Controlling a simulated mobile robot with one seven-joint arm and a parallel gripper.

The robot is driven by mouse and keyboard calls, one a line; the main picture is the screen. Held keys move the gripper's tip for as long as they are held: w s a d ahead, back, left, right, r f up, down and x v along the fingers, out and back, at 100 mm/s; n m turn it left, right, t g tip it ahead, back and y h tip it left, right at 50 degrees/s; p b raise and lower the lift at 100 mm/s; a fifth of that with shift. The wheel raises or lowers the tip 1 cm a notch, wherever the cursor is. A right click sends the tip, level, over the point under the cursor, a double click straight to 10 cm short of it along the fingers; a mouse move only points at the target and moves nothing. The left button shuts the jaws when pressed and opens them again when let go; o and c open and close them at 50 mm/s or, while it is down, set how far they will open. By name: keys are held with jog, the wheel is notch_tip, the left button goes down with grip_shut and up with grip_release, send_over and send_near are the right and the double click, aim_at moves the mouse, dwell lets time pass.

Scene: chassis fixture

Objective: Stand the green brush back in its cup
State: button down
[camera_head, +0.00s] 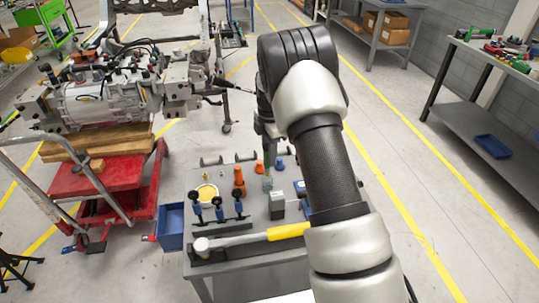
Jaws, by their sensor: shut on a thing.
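My gripper (267,146) is above the far part of a grey work table (232,250), partly hidden by my own arm. It points down and is shut on a slim thing that looks grey-green, most likely the green brush (270,162). The brush looks roughly upright, but its lower end is too small to make out. A small grey holder (267,184) is just below it and may be the cup. I cannot tell whether the brush is inside it or only above it.
A yellow-handled hammer (250,237) lies along the front. A blue bin (170,228) hangs left. A red cart (90,185) carries an engine.

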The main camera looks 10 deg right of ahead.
jog(key=shift+f, duration=0.1)
dwell(0.6)
jog(key=shift+f+b, duration=1.55)
jog(key=shift+f, duration=0.55)
jog(key=c, duration=1.4)
grip_release()
jog(key=shift+c, duration=0.2)
jog(key=shift+r+p, duration=2.7)
jog(key=shift+r, duration=2.35)
